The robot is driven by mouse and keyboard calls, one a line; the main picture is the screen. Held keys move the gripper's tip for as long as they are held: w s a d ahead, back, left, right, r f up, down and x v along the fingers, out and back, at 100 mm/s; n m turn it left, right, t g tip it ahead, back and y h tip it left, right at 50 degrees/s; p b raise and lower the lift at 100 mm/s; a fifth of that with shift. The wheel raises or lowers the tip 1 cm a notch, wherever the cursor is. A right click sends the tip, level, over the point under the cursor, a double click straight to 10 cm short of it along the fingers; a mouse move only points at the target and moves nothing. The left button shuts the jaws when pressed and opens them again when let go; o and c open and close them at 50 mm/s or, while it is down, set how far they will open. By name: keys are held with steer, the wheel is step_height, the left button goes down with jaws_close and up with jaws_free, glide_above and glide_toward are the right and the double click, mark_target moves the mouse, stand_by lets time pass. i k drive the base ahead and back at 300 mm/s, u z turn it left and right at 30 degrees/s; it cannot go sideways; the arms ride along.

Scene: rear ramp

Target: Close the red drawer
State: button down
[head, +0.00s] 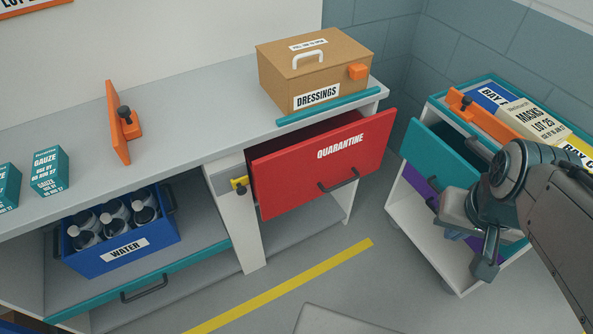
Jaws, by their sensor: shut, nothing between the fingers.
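The red drawer (290,178) is marked QUARANTINE and sits under the grey counter. It stands open, its front pulled out from the counter and a dark gap showing behind the top edge. A dark bar handle (338,183) is on the right part of its front. My gripper (484,268) is at the right, pointing down in front of the white cart. It is shut and empty, apart from the drawer and to the right of its handle. Its fingers are small and partly hidden by the wrist.
The white cart (411,212) at the right has a teal drawer (437,152) pulled out towards the red one. A DRESSINGS box (315,75) stands on the counter above. A blue WATER crate (122,254) is on the left shelf. Floor with a yellow stripe (290,287) is clear.

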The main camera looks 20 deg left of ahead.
mark_target(289, 170)
steer(key=k, duration=0.4)
steer(key=u, duration=1)
steer(key=i, duration=0.5)
